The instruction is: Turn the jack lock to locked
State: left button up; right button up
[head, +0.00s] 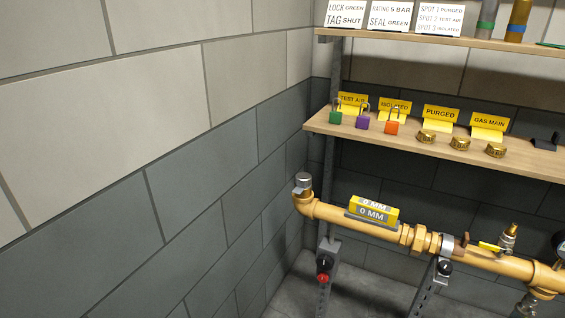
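A grey jack stand (329,252) stands under the left end of the yellow pipe (340,217). It carries a black knob (323,263) and, just below, a red knob (322,278). A second slotted grey support (428,287) holds the pipe further right and has a black knob (444,267). No label marks either as the jack lock, and I cannot read a locked or unlocked position. A yellow block reading 0 MM (373,210) sits on the pipe. Neither of my grippers is in view.
A wooden shelf (470,148) above the pipe holds green, purple and orange padlocks, yellow tags and brass caps. A higher shelf (450,36) holds white cards. A yellow-handled valve (490,246) is on the pipe at right. Block walls close the left and back.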

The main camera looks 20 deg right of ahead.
aim_at(323, 277)
jog(key=z, duration=1.05)
